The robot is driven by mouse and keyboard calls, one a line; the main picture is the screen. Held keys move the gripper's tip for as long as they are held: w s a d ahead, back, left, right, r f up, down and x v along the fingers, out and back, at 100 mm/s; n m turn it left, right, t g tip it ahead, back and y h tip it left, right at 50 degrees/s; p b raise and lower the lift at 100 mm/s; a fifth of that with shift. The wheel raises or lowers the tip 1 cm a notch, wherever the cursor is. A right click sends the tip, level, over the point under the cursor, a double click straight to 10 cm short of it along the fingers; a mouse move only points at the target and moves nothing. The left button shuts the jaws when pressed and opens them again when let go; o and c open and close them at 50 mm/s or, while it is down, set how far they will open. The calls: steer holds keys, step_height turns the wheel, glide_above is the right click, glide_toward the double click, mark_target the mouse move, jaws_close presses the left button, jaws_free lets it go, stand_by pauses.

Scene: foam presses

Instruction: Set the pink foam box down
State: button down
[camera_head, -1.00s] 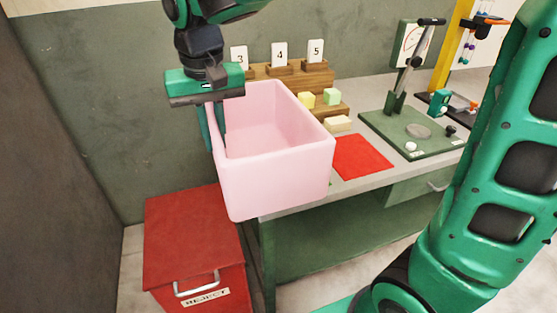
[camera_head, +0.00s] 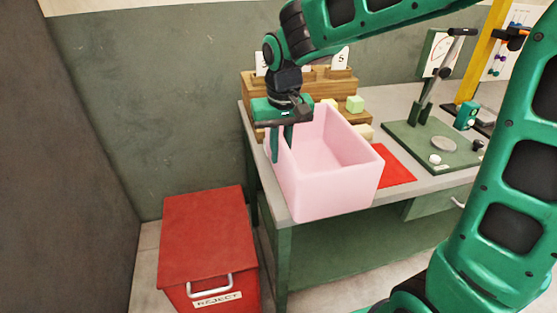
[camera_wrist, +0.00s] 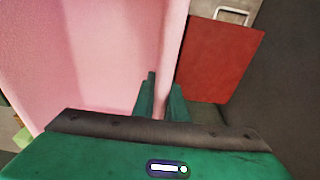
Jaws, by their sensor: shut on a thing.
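The pink foam box (camera_head: 335,185) is open-topped and upright, over the left front part of the workbench (camera_head: 440,181) in the head view. I cannot tell whether its bottom touches the bench top. My gripper (camera_head: 281,142) is shut on the box's left wall, one finger inside and one outside. In the wrist view the wall passes between the fingers of my gripper (camera_wrist: 160,98), with the pink box (camera_wrist: 90,55) to the left. The box hides part of the bench and the lower part of the wooden rack.
A red reject bin (camera_head: 205,235) stands on the floor left of the bench. A red mat (camera_head: 393,165) lies right of the box. Behind are a wooden stepped rack (camera_head: 300,82) and small foam blocks (camera_head: 355,104). A green press (camera_head: 432,143) stands at right.

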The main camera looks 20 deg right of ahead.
mark_target(280, 174)
steer(key=shift+f, duration=1.5)
steer(key=c, duration=1.8)
jaws_free()
steer(key=shift+o, duration=0.2)
steer(key=shift+o, duration=0.4)
steer(key=r, duration=0.4)
steer(key=s+r, duration=0.1)
steer(key=r, duration=0.6)
steer(key=shift+s+r, duration=0.2)
steer(key=shift+r, duration=0.2)
steer(key=f, duration=1)
steer(key=w+f, duration=0.1)
steer(key=f, duration=0.4)
steer(key=shift+f, duration=0.4)
